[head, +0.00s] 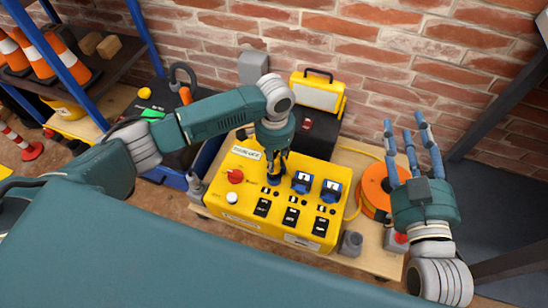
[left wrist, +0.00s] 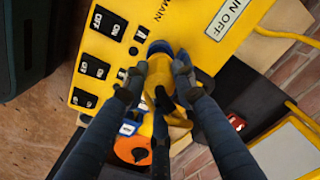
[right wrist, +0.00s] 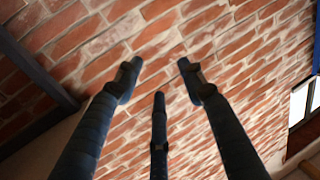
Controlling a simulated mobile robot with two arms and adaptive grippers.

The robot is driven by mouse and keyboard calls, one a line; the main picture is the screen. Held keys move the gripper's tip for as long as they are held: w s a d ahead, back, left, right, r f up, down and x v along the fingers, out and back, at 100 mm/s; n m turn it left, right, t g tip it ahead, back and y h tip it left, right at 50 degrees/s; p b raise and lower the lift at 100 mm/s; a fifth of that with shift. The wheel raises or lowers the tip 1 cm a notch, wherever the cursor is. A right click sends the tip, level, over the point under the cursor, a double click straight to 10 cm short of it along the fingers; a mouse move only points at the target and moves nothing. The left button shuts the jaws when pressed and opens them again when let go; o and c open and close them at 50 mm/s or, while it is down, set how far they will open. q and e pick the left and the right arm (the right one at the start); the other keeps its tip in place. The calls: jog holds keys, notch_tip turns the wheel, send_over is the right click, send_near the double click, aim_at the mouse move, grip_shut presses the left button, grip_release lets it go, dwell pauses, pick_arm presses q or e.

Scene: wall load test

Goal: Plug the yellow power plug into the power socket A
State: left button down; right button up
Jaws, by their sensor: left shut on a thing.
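The yellow power plug (left wrist: 158,82) is between the fingers of my left gripper (left wrist: 160,75) in the left wrist view. Its front end is at a round blue socket (left wrist: 160,46) on the yellow control box (head: 238,190). I cannot tell whether it is seated in it. In the head view my left gripper (head: 276,172) points down at the box top, left of two blue sockets (head: 302,182) (head: 331,190), and hides the plug.
The box has a red button (head: 235,176), a white knob (head: 232,197) and several black switches (head: 291,217). An orange cable reel (head: 376,188) stands at its right on the wooden table (head: 365,258). A brick wall (head: 390,70) closes the back.

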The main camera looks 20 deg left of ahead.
pick_arm(q)
jog(key=shift+f, duration=1.05)
pick_arm(e)
jog(key=shift+a+r+t+y, duration=0.15)
jog(key=shift+r+t, duration=0.25)
jog(key=shift+r, duration=0.45)
jog(key=shift+a+r+t+y, duration=0.1)
jog(key=shift+r+t+y, duration=0.25)
jog(key=shift+r, duration=0.45)
jog(key=shift+d+f, duration=0.1)
jog(key=shift+f, duration=0.2)
pick_arm(q)
jog(key=shift+f, duration=0.15)
pick_arm(e)
jog(key=shift+s+d+f+g+h, duration=0.15)
jog(key=shift+f+g, duration=0.25)
jog(key=shift+f, duration=0.4)
jog(key=shift+w+d+f+g+h, duration=0.1)
jog(key=shift+f+g+h, duration=0.25)
jog(key=shift+f, duration=0.5)
jog(key=shift+s+d+f+g+h, duration=0.1)
jog(key=shift+f+g, duration=0.4)
jog(key=shift+f, duration=0.3)
jog(key=shift+f, duration=0.1)
pick_arm(q)
jog(key=shift+f+p, duration=0.1)
jog(key=shift+p, duration=0.2)
jog(key=shift+f, duration=0.1)
